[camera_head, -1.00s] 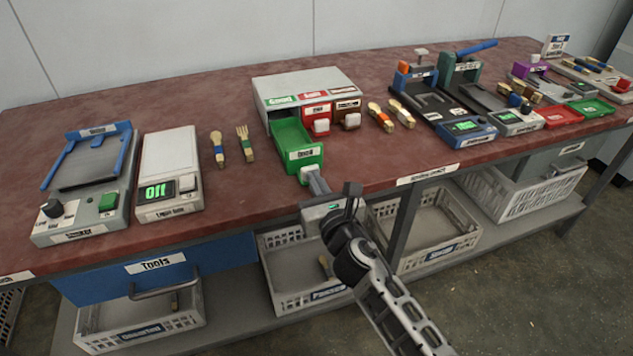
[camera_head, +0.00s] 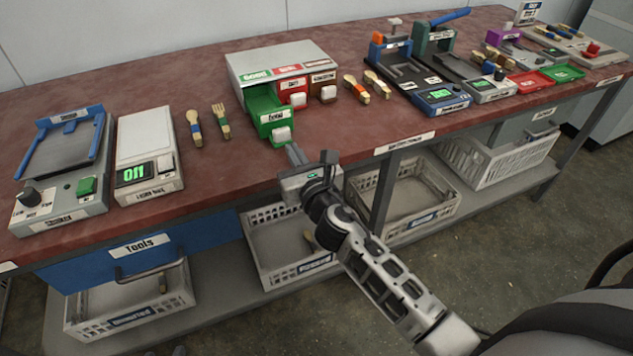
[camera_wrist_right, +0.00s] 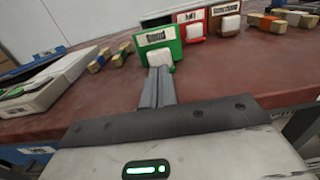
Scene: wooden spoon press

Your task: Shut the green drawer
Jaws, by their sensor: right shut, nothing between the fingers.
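The green drawer (camera_head: 270,121) sticks partly out of the front left of the white cabinet (camera_head: 278,62), with a white handle (camera_head: 281,135) on its labelled front. My right gripper (camera_head: 293,152) is shut and empty, just in front of this handle. In the right wrist view the green drawer front (camera_wrist_right: 158,42) stands straight ahead, and the closed fingertips (camera_wrist_right: 160,72) overlap its handle. I cannot tell for sure whether they touch it. My left gripper is not in view.
The red drawer (camera_head: 293,86) and brown drawer (camera_head: 324,80) beside it are closed. More wooden utensils (camera_head: 357,88) lie to the right.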

